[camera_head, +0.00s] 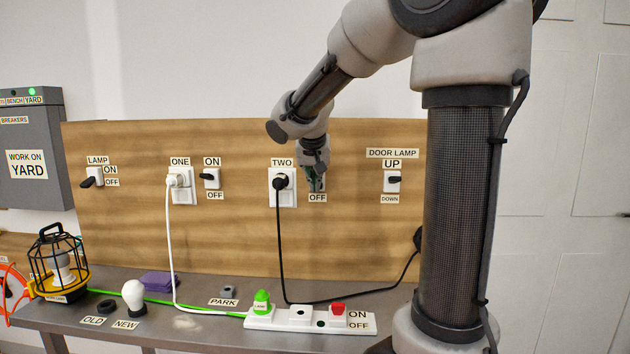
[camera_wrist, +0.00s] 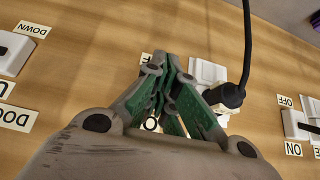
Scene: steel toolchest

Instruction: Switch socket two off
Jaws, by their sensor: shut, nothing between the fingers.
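Socket two (camera_head: 273,200) is a white wall plate under the "TWO" label, with a black plug (camera_head: 281,182) in it. In the wrist view the picture is turned over; the plate (camera_wrist: 208,72) and plug (camera_wrist: 228,95) are beside my fingers. My gripper (camera_head: 317,184) is shut and empty, just right of the socket, above the "OFF" label (camera_head: 317,198). Its green-padded fingers (camera_wrist: 165,65) cover most of the switch beside socket two. I cannot tell that switch's position, or whether the fingertips touch it. Its "ON" label is mostly hidden.
The switch (camera_head: 211,178) of socket one is left, the door lamp switch (camera_head: 392,181) right. A black cord (camera_head: 281,250) hangs from the plug to the bench. A power strip (camera_head: 290,321), lantern (camera_head: 60,265) and bulb (camera_head: 134,296) stand below. The board around my gripper is flat.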

